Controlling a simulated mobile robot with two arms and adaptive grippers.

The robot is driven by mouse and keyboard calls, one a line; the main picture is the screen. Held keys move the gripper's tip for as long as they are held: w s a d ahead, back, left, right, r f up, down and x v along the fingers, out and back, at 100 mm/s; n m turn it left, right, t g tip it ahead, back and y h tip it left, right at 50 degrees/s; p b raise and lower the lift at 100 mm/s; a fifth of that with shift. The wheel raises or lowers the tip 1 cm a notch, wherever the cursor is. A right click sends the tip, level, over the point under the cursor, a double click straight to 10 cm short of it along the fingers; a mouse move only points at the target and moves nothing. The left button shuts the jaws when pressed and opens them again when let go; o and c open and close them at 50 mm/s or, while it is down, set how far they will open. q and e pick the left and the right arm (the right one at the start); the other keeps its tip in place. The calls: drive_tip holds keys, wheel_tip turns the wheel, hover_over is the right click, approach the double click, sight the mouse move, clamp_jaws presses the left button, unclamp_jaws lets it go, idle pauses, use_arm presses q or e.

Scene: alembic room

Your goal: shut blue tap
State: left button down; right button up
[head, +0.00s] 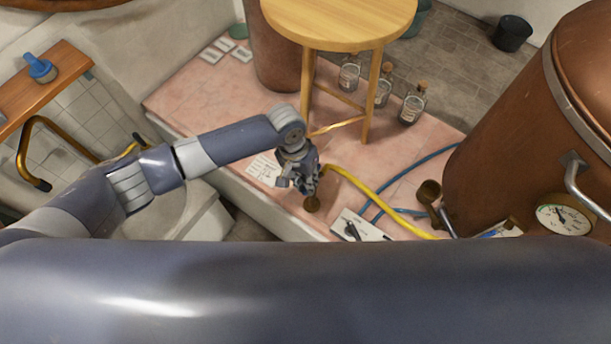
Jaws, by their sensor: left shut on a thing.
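My left gripper (301,180) reaches in from the left, fingers pointing down, low over the pink tiled platform. It is shut on a small brass piece (312,204) whose round end shows just below the fingertips; the fingers hide the rest. A yellow hose (370,196) runs from beside the gripper toward the lower right. A blue hose (400,182) curves over the platform to the right of it. I cannot make out a blue tap handle for certain. My right gripper is not in view.
A round wooden stool (340,22) stands behind the gripper, with corked jars (411,108) beside it. A large copper vessel (490,150) with a gauge (561,218) fills the right. A white plate with a black lever (353,229) lies near the platform's front edge.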

use_arm(q)
drive_tip(key=n+p, duration=0.2)
drive_tip(key=d+n+p, duration=0.1)
drive_tip(key=p, duration=0.1)
drive_tip(key=shift+s+r+n+t, duration=0.3)
drive_tip(key=shift+w+d+f+n+t+p, duration=0.15)
drive_tip(key=shift+d+n+t+p, duration=0.3)
drive_tip(key=shift+n, duration=1.3)
drive_tip(key=shift+w+d+f+n+t+p, duration=0.15)
drive_tip(key=shift+d+n+p, duration=0.3)
drive_tip(key=shift+n, duration=1.35)
drive_tip(key=shift+w+d+n+t+p, duration=0.2)
drive_tip(key=shift+d+n+t+p, duration=0.3)
drive_tip(key=shift+n, duration=1.25)
drive_tip(key=shift+d+y, duration=0.1)
drive_tip(key=shift+y, duration=0.2)
drive_tip(key=c, duration=1.6)
unclamp_jaws()
drive_tip(key=shift+o, duration=0.2)
